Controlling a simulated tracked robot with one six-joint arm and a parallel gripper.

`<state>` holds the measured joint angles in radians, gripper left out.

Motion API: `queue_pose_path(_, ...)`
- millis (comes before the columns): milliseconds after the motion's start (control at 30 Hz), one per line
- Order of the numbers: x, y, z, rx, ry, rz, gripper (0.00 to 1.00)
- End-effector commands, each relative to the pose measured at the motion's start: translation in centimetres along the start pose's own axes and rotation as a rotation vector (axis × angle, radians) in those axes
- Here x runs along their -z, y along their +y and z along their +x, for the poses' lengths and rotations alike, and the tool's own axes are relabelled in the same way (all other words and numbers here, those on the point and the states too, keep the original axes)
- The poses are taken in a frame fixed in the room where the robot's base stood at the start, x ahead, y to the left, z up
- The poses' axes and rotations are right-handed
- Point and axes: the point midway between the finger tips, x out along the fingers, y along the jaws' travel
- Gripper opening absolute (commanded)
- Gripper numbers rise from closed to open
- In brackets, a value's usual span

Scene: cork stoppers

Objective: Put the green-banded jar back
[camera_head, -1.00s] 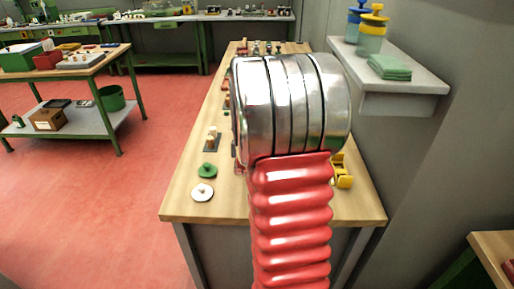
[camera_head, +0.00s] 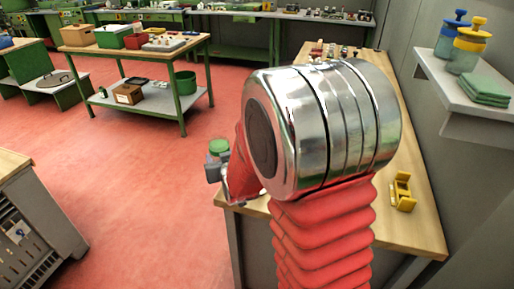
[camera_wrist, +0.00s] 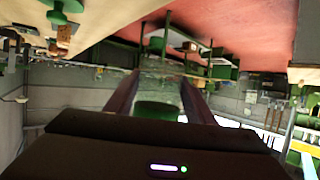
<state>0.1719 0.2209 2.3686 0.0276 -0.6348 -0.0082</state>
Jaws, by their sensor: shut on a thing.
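My gripper (camera_head: 216,168) is shut on the green-banded jar and holds it in the air off the left edge of the wooden bench (camera_head: 415,225). In the head view only the jar's green top (camera_head: 219,146) shows clearly, left of my arm. In the wrist view the jar's clear glass (camera_wrist: 160,76) sits between the two fingers, with a green part (camera_wrist: 157,110) nearest the camera. My arm covers much of the bench top in the head view.
A wall shelf (camera_head: 455,102) at right bears a blue-topped jar (camera_head: 450,36), a yellow-topped jar (camera_head: 468,50) and folded green cloths (camera_head: 485,90). A yellow holder (camera_head: 403,191) sits on the bench. A green bin (camera_head: 185,83) stands on a far cart. Red floor lies open at left.

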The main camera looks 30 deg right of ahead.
Motion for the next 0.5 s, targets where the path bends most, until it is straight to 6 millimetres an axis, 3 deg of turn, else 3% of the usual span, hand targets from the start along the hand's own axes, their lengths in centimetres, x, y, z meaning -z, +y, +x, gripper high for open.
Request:
queue_pose_path(33,-0.2,-2.5,-0.2,0.041,-0.002,-0.018,0.17)
queue_pose_path(200,-0.8,-8.2,-0.9,0.135,-0.007,-0.061,0.17)
queue_pose_path(333,-1.1,-10.2,-1.2,0.17,-0.008,-0.077,0.17)
queue_pose_path(500,-1.1,-10.7,-1.3,0.177,-0.008,-0.08,0.17)
